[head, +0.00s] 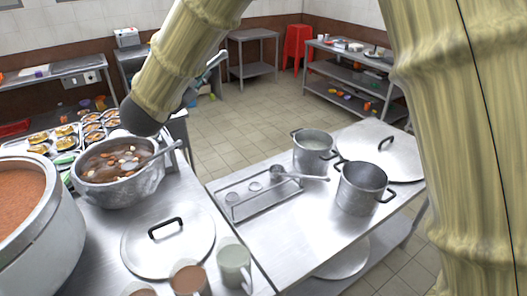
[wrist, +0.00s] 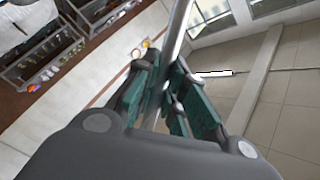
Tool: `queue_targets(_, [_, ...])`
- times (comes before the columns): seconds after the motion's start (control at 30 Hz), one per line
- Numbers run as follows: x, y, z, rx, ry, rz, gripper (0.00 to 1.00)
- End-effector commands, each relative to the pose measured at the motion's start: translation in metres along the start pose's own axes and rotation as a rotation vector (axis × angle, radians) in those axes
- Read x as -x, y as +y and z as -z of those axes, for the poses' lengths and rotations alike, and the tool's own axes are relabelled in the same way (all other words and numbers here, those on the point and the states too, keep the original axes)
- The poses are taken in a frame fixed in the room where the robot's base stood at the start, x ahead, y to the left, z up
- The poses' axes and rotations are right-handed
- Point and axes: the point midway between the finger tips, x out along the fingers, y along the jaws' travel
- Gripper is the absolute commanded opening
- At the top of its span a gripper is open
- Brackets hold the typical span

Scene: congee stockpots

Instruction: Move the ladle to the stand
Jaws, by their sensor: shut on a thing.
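My gripper (wrist: 168,72) is shut on a thin steel rod (wrist: 178,35) in the wrist view; it looks like a ladle handle, but no bowl shows. In the head view my gripper (head: 206,78) is partly hidden behind my arm, above the left counter's far end. Another ladle (head: 302,177) lies at the right end of a low metal tray-like stand (head: 262,207) with round pieces on the right table. My gripper is well apart from this stand.
Two open pots (head: 313,152) (head: 360,195) and a large lid (head: 385,152) stand on the right table. A lid (head: 167,240), mugs (head: 234,268) and a big stockpot (head: 35,235) crowd the left counter.

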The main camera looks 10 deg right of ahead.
Motion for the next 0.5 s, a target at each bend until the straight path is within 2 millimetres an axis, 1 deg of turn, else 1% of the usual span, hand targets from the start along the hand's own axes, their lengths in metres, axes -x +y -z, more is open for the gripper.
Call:
queue_targets(0.03, [-0.01, 0.016, -0.002, 0.007, 0.009, -0.015, 0.0])
queue_targets(0.07, [-0.015, 0.026, -0.003, 0.009, 0.014, -0.023, 0.0])
queue_targets(0.17, [-0.036, 0.064, -0.006, 0.019, 0.036, -0.051, 0.0])
queue_targets(0.2, [-0.043, 0.08, -0.008, 0.024, 0.045, -0.062, 0.0])
queue_targets(0.27, [-0.055, 0.104, -0.009, 0.031, 0.059, -0.077, 0.0])
queue_targets(0.3, [-0.062, 0.121, -0.01, 0.037, 0.068, -0.087, 0.0])
queue_targets(0.47, [-0.087, 0.188, -0.009, 0.061, 0.106, -0.124, 0.0])
queue_targets(0.5, [-0.092, 0.205, -0.009, 0.068, 0.115, -0.132, 0.0])
